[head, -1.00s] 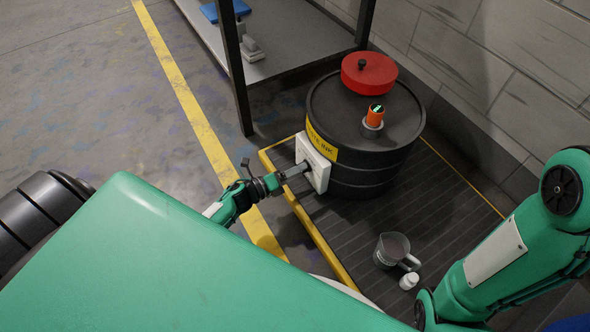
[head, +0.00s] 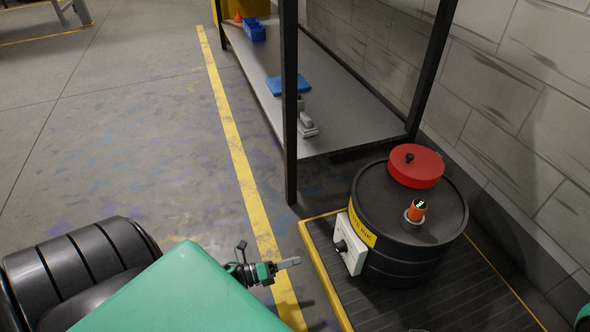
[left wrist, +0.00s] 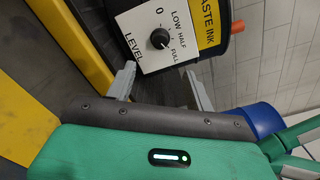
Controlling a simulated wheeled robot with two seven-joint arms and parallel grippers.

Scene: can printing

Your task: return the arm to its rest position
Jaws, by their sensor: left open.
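My left gripper (head: 290,263) is open and empty, left of the white control box on the drum, apart from it. In the left wrist view its two grey fingers (left wrist: 160,88) stand apart below the box, with nothing between them. The white control box (head: 348,247) has a black knob (left wrist: 160,39) and marks 0, LOW, HALF and FULL; the knob appears to point towards FULL. The box sits on the side of the black waste ink drum (head: 440,205). My right gripper is not in view; only a sliver of green shows at the right edge.
The drum stands on a dark ribbed platform with a yellow edge (head: 318,272). A red lid (head: 416,166) and an orange device (head: 417,211) are on top of it. A grey shelf (head: 330,95) with black posts stands behind. Open floor (head: 130,130) lies to the left.

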